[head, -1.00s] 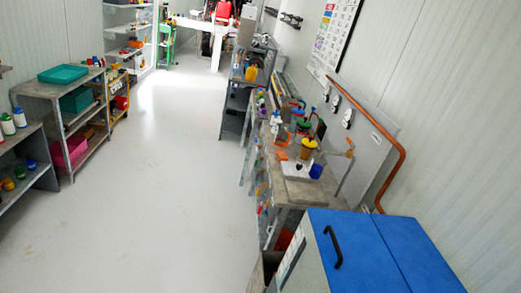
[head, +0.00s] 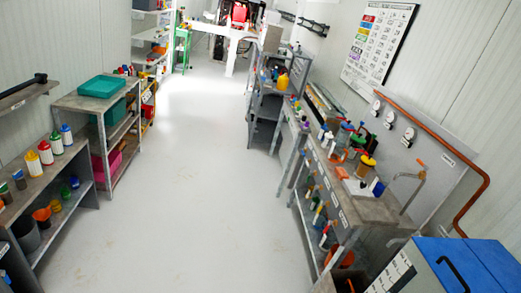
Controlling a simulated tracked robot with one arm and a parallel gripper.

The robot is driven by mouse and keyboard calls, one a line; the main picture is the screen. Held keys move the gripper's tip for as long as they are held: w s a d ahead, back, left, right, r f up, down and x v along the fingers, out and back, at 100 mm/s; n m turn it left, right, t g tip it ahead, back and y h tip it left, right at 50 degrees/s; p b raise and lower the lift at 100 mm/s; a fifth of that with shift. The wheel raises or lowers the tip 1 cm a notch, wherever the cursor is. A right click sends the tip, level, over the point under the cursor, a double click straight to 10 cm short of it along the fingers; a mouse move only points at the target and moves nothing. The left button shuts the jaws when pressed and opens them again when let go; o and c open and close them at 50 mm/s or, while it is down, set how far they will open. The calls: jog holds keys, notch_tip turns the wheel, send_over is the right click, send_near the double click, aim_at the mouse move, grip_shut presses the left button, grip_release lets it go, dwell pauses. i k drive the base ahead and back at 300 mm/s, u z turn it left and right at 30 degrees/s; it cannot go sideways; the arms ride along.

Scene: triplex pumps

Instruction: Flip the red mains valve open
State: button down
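I cannot single out the red mains valve in the head view. A copper-coloured pipe (head: 440,133) runs along the right wall and bends down behind the blue-topped cabinet. Three round white gauges sit on the grey wall panel (head: 437,170) beside it. A grey bent pipe with a small orange part at its top (head: 421,162) stands at the right end of the workbench (head: 385,209). A large red object (head: 239,12) stands at the far end, too small to make out. My gripper is not in view.
The pale floor (head: 205,190) is clear down the middle. Shelves with bottles and a teal box (head: 101,87) line the left. The workbench with small coloured items and a blue-topped cabinet (head: 485,262) stand along the right. A white table (head: 222,29) stands far off.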

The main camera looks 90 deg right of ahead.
aim_at(326, 229)
jog(key=i, duration=0.65)
jog(key=z, duration=3.65)
jog(key=i, duration=1.05)
jog(key=u, duration=1.8)
